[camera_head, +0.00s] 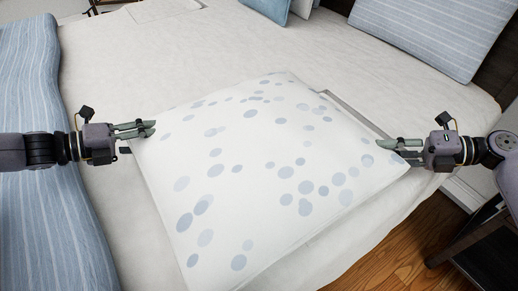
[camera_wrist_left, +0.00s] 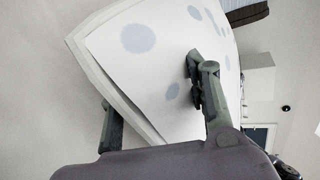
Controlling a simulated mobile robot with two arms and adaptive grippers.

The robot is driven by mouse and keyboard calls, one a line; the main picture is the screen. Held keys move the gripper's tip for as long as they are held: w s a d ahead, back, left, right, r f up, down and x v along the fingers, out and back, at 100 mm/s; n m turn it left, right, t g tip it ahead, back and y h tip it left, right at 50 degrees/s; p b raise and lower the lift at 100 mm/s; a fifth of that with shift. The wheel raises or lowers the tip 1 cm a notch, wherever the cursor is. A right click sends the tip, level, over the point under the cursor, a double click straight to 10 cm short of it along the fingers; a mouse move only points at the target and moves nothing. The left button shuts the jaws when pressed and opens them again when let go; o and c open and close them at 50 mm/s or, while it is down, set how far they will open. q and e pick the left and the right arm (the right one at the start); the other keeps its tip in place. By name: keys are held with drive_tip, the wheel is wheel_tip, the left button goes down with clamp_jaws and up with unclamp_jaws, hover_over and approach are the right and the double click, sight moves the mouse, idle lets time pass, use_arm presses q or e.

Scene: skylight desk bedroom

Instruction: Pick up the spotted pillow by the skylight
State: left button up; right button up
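The spotted pillow (camera_head: 255,185), white with blue-grey spots, spans between my two grippers above the bed, its near edge tilted toward me. My left gripper (camera_head: 150,132) is at its left corner, one finger over the top face and the other partly hidden beneath. In the left wrist view, the pillow (camera_wrist_left: 140,75) lies between the fingers of my left gripper (camera_wrist_left: 155,110), which look closed on its edge. My right gripper (camera_head: 395,150) is at the right corner, its upper finger on top and its lower one mostly hidden; it looks closed on the corner.
The white bed (camera_head: 300,45) lies under and behind the pillow. A striped blue blanket (camera_head: 35,200) covers the left side, and a striped pillow (camera_head: 435,30) lies at the back right. A grey-edged flat object (camera_head: 355,112) shows behind the pillow. A dark table (camera_head: 490,245) stands at the lower right.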

use_arm(q)
drive_tip(key=c, duration=0.5)
use_arm(e)
drive_tip(key=c, duration=0.5)
use_arm(q)
clamp_jaws()
use_arm(e)
clamp_jaws()
drive_tip(key=shift+r, duration=0.1)
